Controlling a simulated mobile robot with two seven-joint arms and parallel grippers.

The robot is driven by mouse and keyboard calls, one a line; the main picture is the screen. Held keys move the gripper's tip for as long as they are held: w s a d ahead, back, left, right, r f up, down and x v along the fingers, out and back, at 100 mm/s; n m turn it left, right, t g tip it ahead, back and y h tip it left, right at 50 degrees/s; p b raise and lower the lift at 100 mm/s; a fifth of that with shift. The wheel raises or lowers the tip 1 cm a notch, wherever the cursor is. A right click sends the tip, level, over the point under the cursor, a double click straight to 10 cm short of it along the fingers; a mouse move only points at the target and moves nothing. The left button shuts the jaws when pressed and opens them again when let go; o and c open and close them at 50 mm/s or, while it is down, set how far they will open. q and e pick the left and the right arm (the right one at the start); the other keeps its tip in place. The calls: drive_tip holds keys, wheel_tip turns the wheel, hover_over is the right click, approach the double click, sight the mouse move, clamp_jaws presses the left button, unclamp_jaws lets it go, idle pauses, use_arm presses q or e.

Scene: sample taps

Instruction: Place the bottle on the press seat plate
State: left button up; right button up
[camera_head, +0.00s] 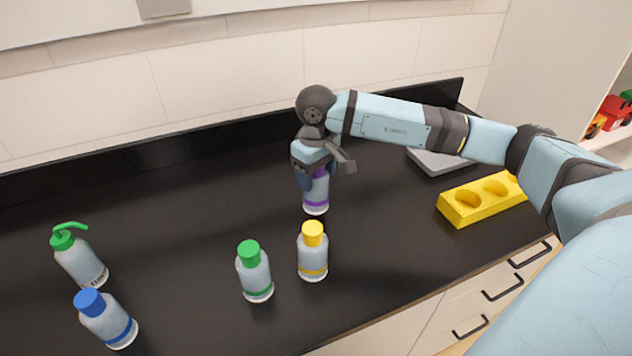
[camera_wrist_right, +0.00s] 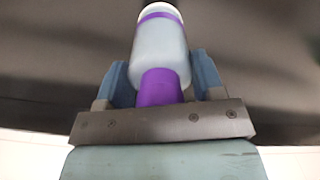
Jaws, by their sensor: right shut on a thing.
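A bottle with a purple cap and purple band (camera_head: 316,196) is upright at the middle of the black counter in the head view. My right gripper (camera_head: 312,172) comes down over it from above and is shut on its purple cap. In the right wrist view the bottle (camera_wrist_right: 160,55) sits between the two blue fingers of the gripper (camera_wrist_right: 164,82). I cannot tell whether its base touches the counter. A grey plate (camera_head: 440,162), perhaps the press seat plate, lies at the back right, partly hidden by my right arm. My left gripper is not in view.
Bottles with a yellow cap (camera_head: 313,255) and a green cap (camera_head: 253,275) stand in front of the gripper. A blue-capped bottle (camera_head: 108,320) and a green-spouted bottle (camera_head: 80,262) stand at left. A yellow block with round hollows (camera_head: 475,208) lies at right. The counter's back left is clear.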

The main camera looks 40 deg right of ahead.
sight(315, 201)
drive_tip(key=shift+f, duration=1.4)
drive_tip(key=shift+f, duration=0.15)
drive_tip(key=o, duration=1.3)
drive_tip(key=shift+o, duration=0.2)
